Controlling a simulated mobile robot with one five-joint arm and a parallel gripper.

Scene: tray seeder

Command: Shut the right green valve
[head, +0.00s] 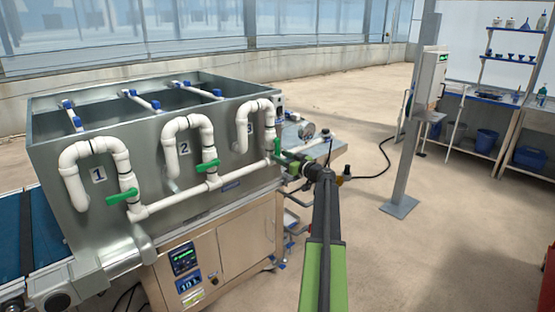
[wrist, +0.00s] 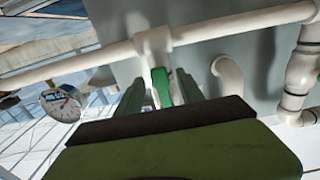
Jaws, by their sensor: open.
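The right green valve (head: 277,147) is on the white pipe below loop 3 of the metal tank. Its handle looks upright in the head view, unlike the other two. In the wrist view the green handle (wrist: 161,86) stands between my fingers, in front of a white pipe joint. My gripper (head: 287,160) is open at the right end of the tank, close to this valve. In the wrist view my gripper (wrist: 160,94) has a finger on each side of the handle, with no clear contact. The finger depth along the handle is hard to tell.
The middle green valve (head: 207,166) and left green valve (head: 122,196) sit on the same white pipe (head: 180,199). A grey post (head: 402,165) stands right; floor between is mostly clear.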

